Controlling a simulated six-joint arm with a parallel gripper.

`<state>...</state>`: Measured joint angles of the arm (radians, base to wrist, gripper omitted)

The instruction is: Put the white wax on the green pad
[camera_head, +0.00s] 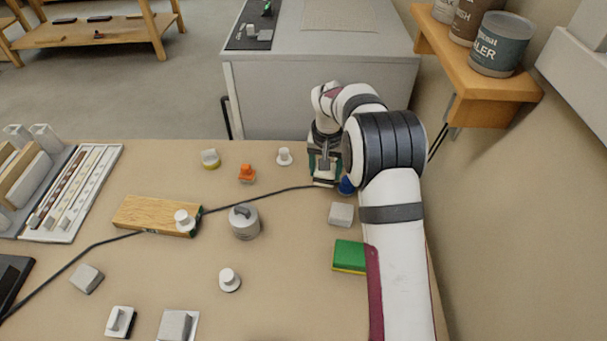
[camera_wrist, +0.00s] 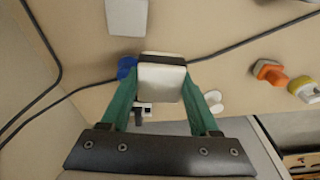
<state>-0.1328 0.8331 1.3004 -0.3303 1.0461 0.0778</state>
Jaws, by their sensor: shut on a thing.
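My gripper (camera_head: 323,168) is at the far side of the bench. In the wrist view its two green fingers (camera_wrist: 162,92) are shut on a white block, which I take as the white wax (camera_wrist: 163,78). In the head view the wax is mostly hidden by the gripper. The green pad (camera_head: 349,253), with a yellow lower layer, lies on the bench beside my arm, nearer the camera than the gripper. Nothing is seen on top of it. The pad is not in the wrist view.
A blue object (camera_head: 347,185) is close beside the gripper. A light grey block (camera_head: 341,214) lies between gripper and pad. A black cable (camera_head: 265,195) crosses the bench. A grey lidded pot (camera_head: 244,222) and an orange piece (camera_head: 247,174) stand left. A wall shelf (camera_head: 480,85) is at right.

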